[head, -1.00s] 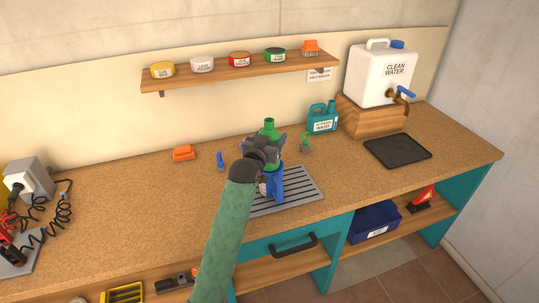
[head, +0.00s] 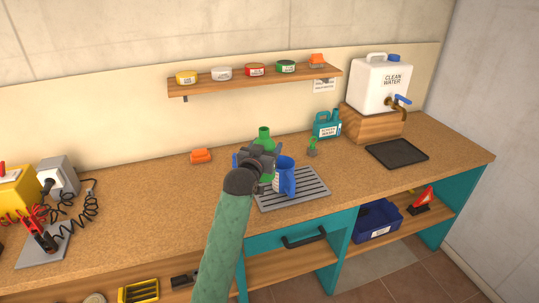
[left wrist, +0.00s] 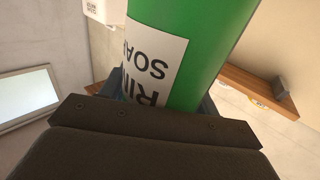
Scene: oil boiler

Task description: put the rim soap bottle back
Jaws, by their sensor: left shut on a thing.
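The rim soap bottle (head: 265,135) is green; its top shows above my left gripper (head: 258,158) in the head view. In the left wrist view, the bottle (left wrist: 215,45) fills the upper middle, and its white label reads upside down. My left gripper is shut on it. The gripper is just left of a blue jug (head: 286,180), over the left side of a slotted grey tray (head: 312,187). My right gripper is not in view.
A small green-topped item (head: 313,150) and a teal screen wash jug (head: 327,126) stand at the back right. A blue item (head: 235,159) is partly hidden beside the gripper. An orange block (head: 201,156) lies behind left.

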